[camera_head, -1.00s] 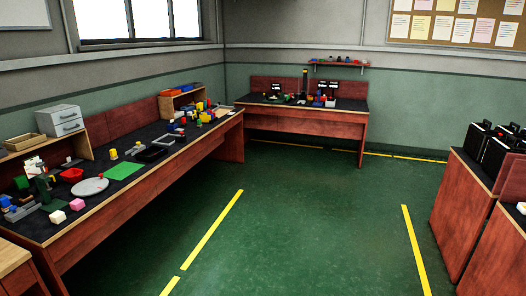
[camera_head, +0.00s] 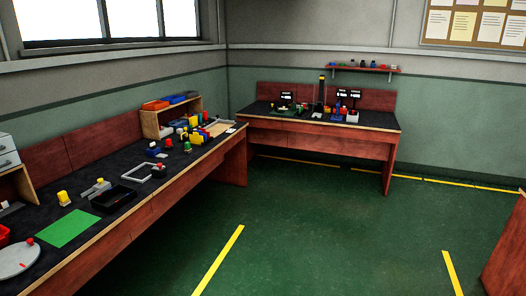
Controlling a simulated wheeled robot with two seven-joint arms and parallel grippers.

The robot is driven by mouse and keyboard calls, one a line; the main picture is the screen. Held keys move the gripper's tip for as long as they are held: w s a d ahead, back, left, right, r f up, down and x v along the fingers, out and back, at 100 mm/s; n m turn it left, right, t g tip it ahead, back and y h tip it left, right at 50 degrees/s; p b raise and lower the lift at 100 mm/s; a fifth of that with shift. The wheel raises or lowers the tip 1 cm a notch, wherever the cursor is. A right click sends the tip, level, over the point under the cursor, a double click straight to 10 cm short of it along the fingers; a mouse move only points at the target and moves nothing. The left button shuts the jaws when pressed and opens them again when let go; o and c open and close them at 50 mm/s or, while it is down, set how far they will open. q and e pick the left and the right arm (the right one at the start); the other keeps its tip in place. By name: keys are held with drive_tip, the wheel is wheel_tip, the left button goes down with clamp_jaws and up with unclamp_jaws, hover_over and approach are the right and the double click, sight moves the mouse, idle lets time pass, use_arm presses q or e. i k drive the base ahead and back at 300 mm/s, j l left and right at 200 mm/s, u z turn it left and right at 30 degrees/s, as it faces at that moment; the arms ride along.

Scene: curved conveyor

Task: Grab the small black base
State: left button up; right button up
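Neither of my grippers is in view. I cannot pick out a small black base with certainty. A low black tray-like piece (camera_head: 114,199) lies on the left bench beside a green plate. Small dark items stand among others on the far bench (camera_head: 313,122), too small to tell apart. A tall dark post (camera_head: 322,90) stands there near the bench's back panel.
The long left bench (camera_head: 130,229) holds a green plate (camera_head: 69,229), a grey disc (camera_head: 18,258), a grey frame (camera_head: 145,173) and several coloured blocks. A wooden cabinet edge (camera_head: 508,250) is at right. The green floor (camera_head: 320,225) between is clear.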

sight(113, 199)
drive_tip(key=i+u, duration=0.1)
drive_tip(key=i, duration=0.85)
drive_tip(key=i+l, duration=0.2)
drive_tip(key=i, duration=0.75)
drive_tip(key=i+l+u, duration=0.15)
drive_tip(key=i+u, duration=0.3)
drive_tip(key=i+l+u, duration=0.3)
drive_tip(key=i+u, duration=0.15)
drive_tip(key=i, duration=0.15)
drive_tip(key=u, duration=1.4)
